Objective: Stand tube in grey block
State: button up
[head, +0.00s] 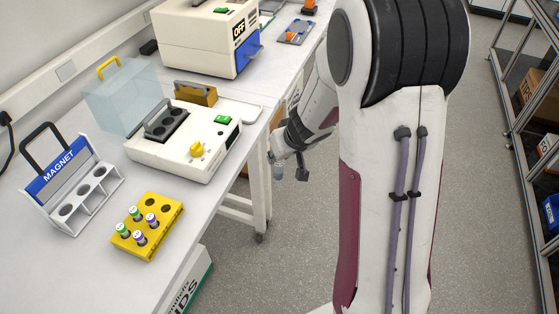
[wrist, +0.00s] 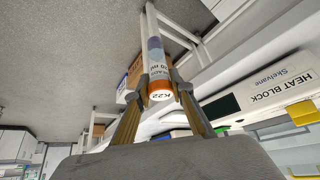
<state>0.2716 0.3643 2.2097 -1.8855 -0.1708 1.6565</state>
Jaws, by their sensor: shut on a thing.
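My gripper (head: 287,170) is in the air beyond the bench's right edge, over the floor. In the wrist view my gripper (wrist: 160,96) is shut on a tube (wrist: 156,62) with an orange cap marked K22. The cap faces the wrist camera and the body points away. In the head view a small pale part of the tube (head: 278,172) shows below the fingers. The dark grey block (head: 166,123) with several round holes sits in the white heat block unit (head: 180,146) on the bench, left of my gripper. I see no tube in its visible holes.
A yellow rack (head: 147,228) holds several green- and purple-capped tubes. A magnet rack (head: 72,190) stands left of it. A clear cover (head: 120,95) and a brass-coloured block (head: 195,93) stand behind the grey block. A white OFF-labelled machine (head: 205,38) is farther back.

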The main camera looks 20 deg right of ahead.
jog(key=w+d+r+n, duration=0.1)
jog(key=w+d+r, duration=0.1)
jog(key=w+r, duration=0.3)
jog(key=w+d+r, duration=0.1)
jog(key=w+r, duration=0.2)
jog(key=w, duration=0.5)
jog(key=w+a+r+n+y, duration=0.1)
jog(key=w+a+r+n, duration=0.1)
jog(key=w+a+r, duration=0.35)
jog(key=a+r+n+g+y, duration=0.1)
jog(key=a+r, duration=0.4)
jog(key=a, duration=0.6)
jog(key=a+r+n+y, duration=0.1)
jog(key=a+r+n, duration=0.3)
jog(key=a, duration=0.7)
jog(key=shift+a+r+n+g+y, duration=0.3)
jog(key=shift+r+g, duration=0.1)
jog(key=shift+r, duration=0.35)
jog(key=shift+w+f, duration=0.1)
jog(key=shift+f, duration=0.05)
jog(key=shift+f, duration=2.85)
jog(key=shift+f, duration=1.5)
